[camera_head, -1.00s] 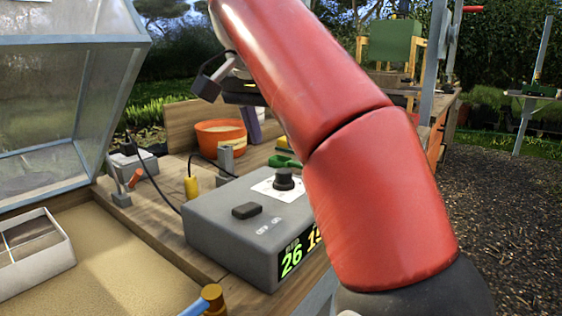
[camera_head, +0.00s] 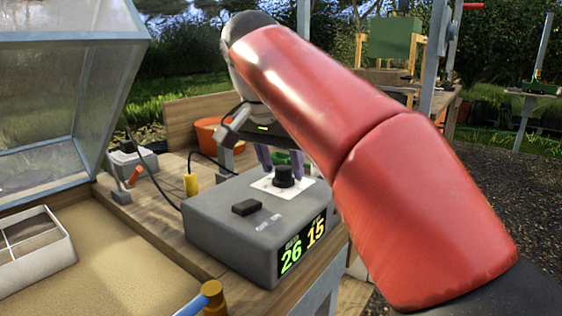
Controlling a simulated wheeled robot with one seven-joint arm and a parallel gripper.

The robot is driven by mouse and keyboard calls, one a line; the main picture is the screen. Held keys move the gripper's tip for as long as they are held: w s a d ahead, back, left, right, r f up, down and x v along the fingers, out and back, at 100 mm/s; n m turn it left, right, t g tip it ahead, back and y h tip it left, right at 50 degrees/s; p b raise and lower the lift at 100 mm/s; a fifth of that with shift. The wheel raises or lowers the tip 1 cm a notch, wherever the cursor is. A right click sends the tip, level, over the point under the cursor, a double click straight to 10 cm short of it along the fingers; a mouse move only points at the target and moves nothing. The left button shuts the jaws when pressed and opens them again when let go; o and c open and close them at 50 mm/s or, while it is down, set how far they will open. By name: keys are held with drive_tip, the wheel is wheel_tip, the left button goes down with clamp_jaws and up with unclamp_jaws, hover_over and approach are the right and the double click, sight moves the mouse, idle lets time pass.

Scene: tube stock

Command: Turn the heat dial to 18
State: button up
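The grey control box (camera_head: 225,218) stands on the wooden bench. Its black heat dial (camera_head: 284,177) sits on a white plate (camera_head: 262,185) on top. Part of my red arm covers the right side of the box's surroundings.
A black rocker switch (camera_head: 246,208) is on the box top. A yellow cylinder (camera_head: 191,184) with a cable stands behind the box. An orange pot (camera_head: 207,131) is farther back. A divided white tray (camera_head: 40,245) and an orange-ended handle (camera_head: 211,291) lie at front left.

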drive_tip(key=c, duration=0.8)
drive_tip(key=shift+n, duration=0.5)
drive_tip(key=n, duration=0.1)
drive_tip(key=n+y, duration=0.1)
drive_tip(key=n, duration=0.1)
drive_tip(key=shift+d+n+t+y, duration=0.25)
drive_tip(key=shift+n+t+y, duration=0.05)
drive_tip(key=shift+n+y, duration=0.1)
drive_tip(key=n+y, duration=0.1)
drive_tip(key=n, duration=0.3)
drive_tip(key=shift+d+n+y, duration=0.15)
drive_tip(key=shift+n+y, duration=0.15)
drive_tip(key=shift+y, duration=0.1)
drive_tip(key=n+y, duration=0.1)
drive_tip(key=n, duration=0.1)
drive_tip(key=n+g, duration=0.1)
drive_tip(key=n, duration=0.2)
drive_tip(key=shift+w+d+y, duration=0.1)
drive_tip(key=shift+d+y, duration=0.05)
drive_tip(key=shift+y, duration=0.25)
drive_tip(key=shift+w+d+n+g+y, duration=0.15)
drive_tip(key=shift+n+g, duration=0.3)
drive_tip(key=shift+n, duration=0.75)
drive_tip(key=shift+s+a+n+g+y, duration=0.1)
drive_tip(key=shift+n+g+y, duration=0.25)
drive_tip(key=shift+n, duration=0.85)
